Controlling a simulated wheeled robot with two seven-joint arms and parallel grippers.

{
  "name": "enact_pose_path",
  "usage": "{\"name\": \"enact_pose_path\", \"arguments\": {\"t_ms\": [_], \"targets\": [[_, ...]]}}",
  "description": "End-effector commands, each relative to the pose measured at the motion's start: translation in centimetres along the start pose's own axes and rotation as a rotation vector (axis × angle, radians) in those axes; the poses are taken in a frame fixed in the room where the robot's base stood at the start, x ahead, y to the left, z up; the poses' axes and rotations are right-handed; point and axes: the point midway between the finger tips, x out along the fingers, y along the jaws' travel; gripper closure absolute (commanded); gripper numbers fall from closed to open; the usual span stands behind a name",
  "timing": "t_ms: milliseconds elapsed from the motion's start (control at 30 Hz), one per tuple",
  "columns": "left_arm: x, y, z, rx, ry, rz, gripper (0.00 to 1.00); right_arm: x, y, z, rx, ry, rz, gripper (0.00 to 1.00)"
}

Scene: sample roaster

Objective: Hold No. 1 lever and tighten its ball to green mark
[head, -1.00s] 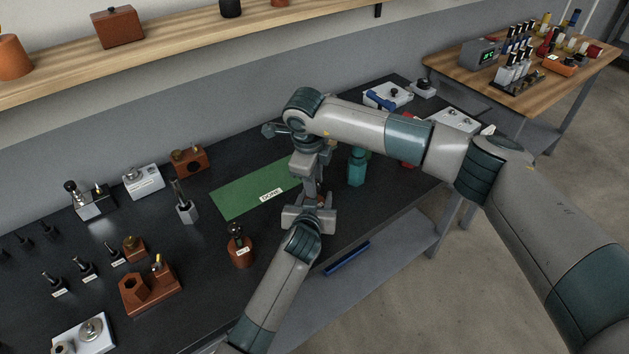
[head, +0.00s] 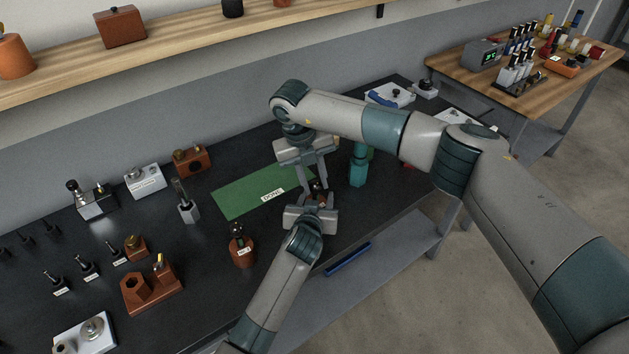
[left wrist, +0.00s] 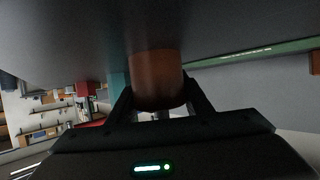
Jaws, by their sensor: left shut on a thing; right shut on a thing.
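My left gripper (head: 316,204) is shut on a brown cylindrical body (left wrist: 157,78), which fills the space between its fingers in the left wrist view. I take this body to be the No. 1 lever's; no number on it is readable. My right gripper (head: 313,187) comes down from above, its fingers shut on the dark top just over the left gripper. That top, probably the ball, is mostly hidden by the fingers. The green mark on the lever cannot be made out. Both grippers are just right of the green DONE mat (head: 232,198).
A brown lever piece with a black ball (head: 241,246) stands left of my left gripper. A teal bottle (head: 358,168) stands close on the right. A brown block with holes (head: 150,288) and several small labelled parts are at the left.

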Motion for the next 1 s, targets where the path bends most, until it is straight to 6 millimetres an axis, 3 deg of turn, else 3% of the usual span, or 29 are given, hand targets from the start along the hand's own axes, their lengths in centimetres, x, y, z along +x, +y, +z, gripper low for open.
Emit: {"name": "enact_pose_path", "arguments": {"t_ms": [333,867,900,967,1000], "targets": [[-0.04,0.09,0.06,-0.001,-0.001,0.001,0.85,-0.06,-0.16,0.26,0.193,0.032,-0.002,0.95],[-0.05,0.10,0.08,-0.001,-0.001,0.001,0.85,-0.04,-0.24,0.29,0.231,0.039,-0.002,0.95],[-0.05,0.10,0.08,-0.001,-0.001,0.001,0.85,-0.04,-0.24,0.29,0.231,0.039,-0.002,0.71],[-0.05,0.09,0.09,-0.001,-0.001,0.001,0.85,-0.04,-0.24,0.29,0.230,0.039,-0.002,0.56],[-0.05,0.09,0.09,-0.001,-0.001,0.001,0.85,-0.03,-0.21,0.27,0.230,0.039,-0.002,0.54]]}}
